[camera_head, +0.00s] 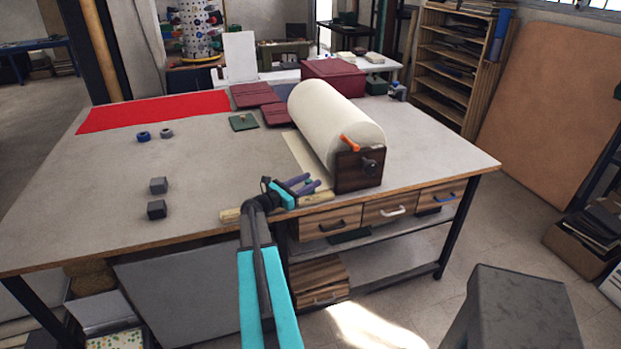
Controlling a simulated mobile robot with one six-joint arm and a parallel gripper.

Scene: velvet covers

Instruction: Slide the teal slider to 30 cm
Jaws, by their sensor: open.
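My gripper (308,184) has purple fingers and is open near the table's front edge, just left of the roll's dark wooden end block. A light wooden bar (231,215) lies along the front edge; my arm crosses in front of its middle, and its right end shows below the gripper. A small teal piece (282,196) shows just behind the fingers. I cannot tell whether it is the teal slider or part of my arm, which is also teal. No scale marks can be read at this size. Contact between the fingers and anything else cannot be made out.
A large cream roll (330,118) with an orange-handled end block stands right of the gripper. Small dark blocks (158,185) sit at left on the grey table (90,220). Red cloth (150,110) and maroon covers (255,96) lie at the back. The table's middle left is mostly clear.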

